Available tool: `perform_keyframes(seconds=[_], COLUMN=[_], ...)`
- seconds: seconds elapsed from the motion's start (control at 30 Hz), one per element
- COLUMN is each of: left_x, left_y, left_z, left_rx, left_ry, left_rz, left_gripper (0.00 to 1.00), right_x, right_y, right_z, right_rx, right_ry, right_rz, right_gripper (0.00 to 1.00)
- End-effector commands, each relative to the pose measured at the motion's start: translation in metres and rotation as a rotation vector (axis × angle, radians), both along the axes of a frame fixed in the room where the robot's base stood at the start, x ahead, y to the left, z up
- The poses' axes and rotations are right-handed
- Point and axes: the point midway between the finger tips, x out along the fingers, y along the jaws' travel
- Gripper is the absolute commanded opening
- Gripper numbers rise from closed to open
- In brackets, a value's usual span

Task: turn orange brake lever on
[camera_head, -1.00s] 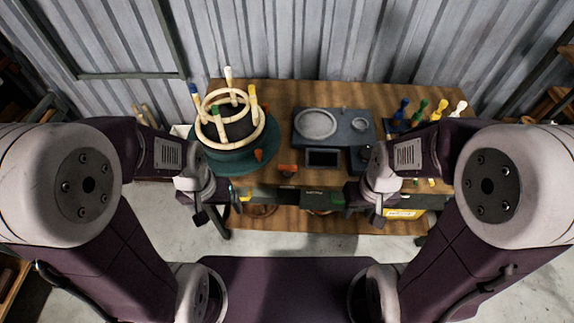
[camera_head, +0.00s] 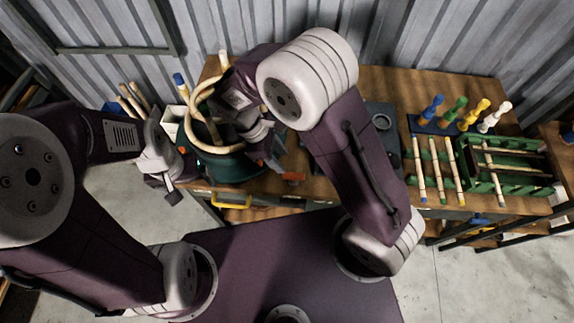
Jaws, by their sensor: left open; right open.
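A round dark green turning base (camera_head: 225,171) stands at the left of the workbench and carries a pale rattan ring frame (camera_head: 195,103), partly hidden by my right arm. I cannot tell which is the brake lever. My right gripper (camera_head: 268,158) is open beside the base's right side; contact cannot be told. My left gripper (camera_head: 178,190) is open and empty, left of the base, off the bench's front left corner.
A blue rack (camera_head: 440,126) with coloured pegs stands at the right of the workbench (camera_head: 385,82). A green crate (camera_head: 510,165) and several rattan sticks (camera_head: 437,170) lie in front of it. My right arm crosses the bench middle and hides much of the grey hob unit.

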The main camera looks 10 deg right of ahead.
Motion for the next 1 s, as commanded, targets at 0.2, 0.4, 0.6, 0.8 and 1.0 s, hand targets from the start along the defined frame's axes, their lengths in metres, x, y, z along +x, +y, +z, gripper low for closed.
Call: perform_keyframes(seconds=[0.2,0.4,0.6,0.8,1.0], left_x=[0.000,0.000,0.000,0.000,0.000], left_y=[0.000,0.000,0.000,0.000,0.000], left_z=[0.000,-0.003,-0.004,-0.004,-0.004], left_rx=[0.000,0.000,0.000,0.000,0.000], left_ry=[0.000,0.000,0.000,0.000,0.000], left_rz=[0.000,0.000,0.000,0.000,0.000], left_gripper=[0.85,0.85,0.85,0.85,0.85], right_x=[-0.002,-0.007,-0.010,-0.010,-0.010], right_y=[-0.003,-0.020,-0.031,-0.033,-0.033], right_z=[-0.009,-0.048,-0.076,-0.083,-0.083], right_rx=[-0.001,-0.001,0.001,0.003,0.003], right_ry=[0.001,0.003,0.000,-0.002,-0.002], right_rz=[0.001,0.000,-0.001,0.000,0.000], right_gripper=[0.42,0.42,0.42,0.42,0.25])
